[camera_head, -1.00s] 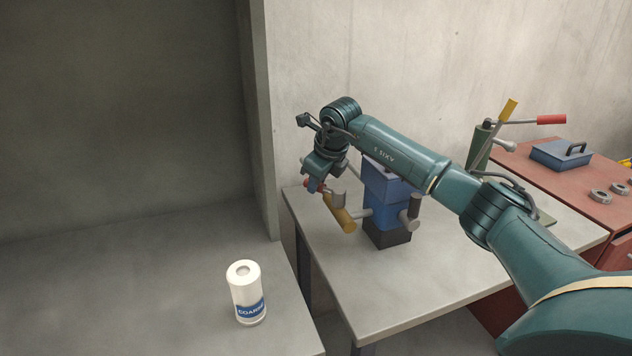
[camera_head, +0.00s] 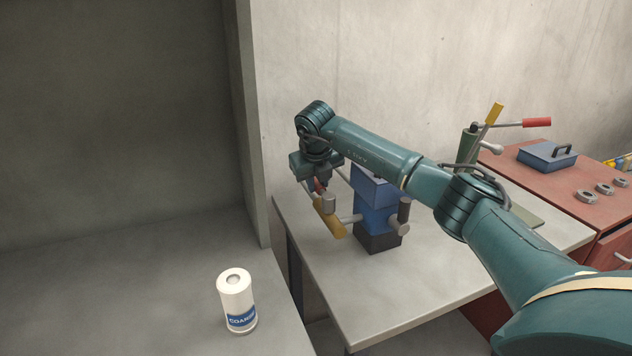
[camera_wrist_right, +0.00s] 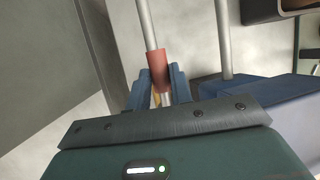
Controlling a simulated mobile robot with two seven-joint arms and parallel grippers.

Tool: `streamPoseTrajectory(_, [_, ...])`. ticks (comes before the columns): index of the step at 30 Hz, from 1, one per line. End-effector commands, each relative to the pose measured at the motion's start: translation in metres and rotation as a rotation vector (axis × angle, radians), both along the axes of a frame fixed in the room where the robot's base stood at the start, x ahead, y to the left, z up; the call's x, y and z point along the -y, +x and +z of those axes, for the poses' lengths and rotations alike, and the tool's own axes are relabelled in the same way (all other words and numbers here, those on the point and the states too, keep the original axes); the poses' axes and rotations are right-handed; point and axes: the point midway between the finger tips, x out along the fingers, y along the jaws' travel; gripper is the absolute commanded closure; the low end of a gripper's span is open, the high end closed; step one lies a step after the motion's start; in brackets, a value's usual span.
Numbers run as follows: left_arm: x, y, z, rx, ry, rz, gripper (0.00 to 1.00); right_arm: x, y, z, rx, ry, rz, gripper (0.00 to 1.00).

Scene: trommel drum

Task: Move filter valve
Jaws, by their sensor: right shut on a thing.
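The filter valve is a blue block unit (camera_head: 376,215) on a black base, standing on the grey bench. A yellow handle (camera_head: 330,222) and grey pipe stubs stick out from it. In the wrist view a red sleeve (camera_wrist_right: 158,70) sits on a thin grey rod, with blue fingers on both sides of it. My right gripper (camera_head: 319,186) is shut on this red handle, just above the yellow handle. The gripper body hides part of the grip. My left gripper is not in view.
A white canister with a blue label (camera_head: 237,303) stands on the left ledge. A concrete pillar (camera_head: 247,140) rises close to my right wrist. A green lever device (camera_head: 468,148) and a red cabinet (camera_head: 560,185) stand to the right. The bench front (camera_head: 370,300) is clear.

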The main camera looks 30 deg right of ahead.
Motion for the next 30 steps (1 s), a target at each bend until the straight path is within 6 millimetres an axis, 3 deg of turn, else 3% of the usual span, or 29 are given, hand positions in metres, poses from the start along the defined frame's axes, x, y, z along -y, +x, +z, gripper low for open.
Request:
streamPoseTrajectory(13, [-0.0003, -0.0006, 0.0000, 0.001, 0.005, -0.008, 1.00, 0.0020, -0.0004, 0.0003, 0.000, 0.001, -0.018, 1.00])
streamPoseTrajectory(14, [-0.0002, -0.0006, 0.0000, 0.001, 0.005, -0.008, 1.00, 0.0020, -0.0005, 0.0002, 0.000, 0.001, -0.018, 0.77])
streamPoseTrajectory(21, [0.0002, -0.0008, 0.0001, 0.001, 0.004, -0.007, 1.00, 0.0014, -0.0003, 0.0001, 0.000, 0.001, -0.015, 0.57])
streamPoseTrajectory(30, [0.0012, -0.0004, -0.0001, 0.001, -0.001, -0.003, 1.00, 0.0003, -0.0008, 0.0026, 0.001, 0.001, -0.013, 0.57])
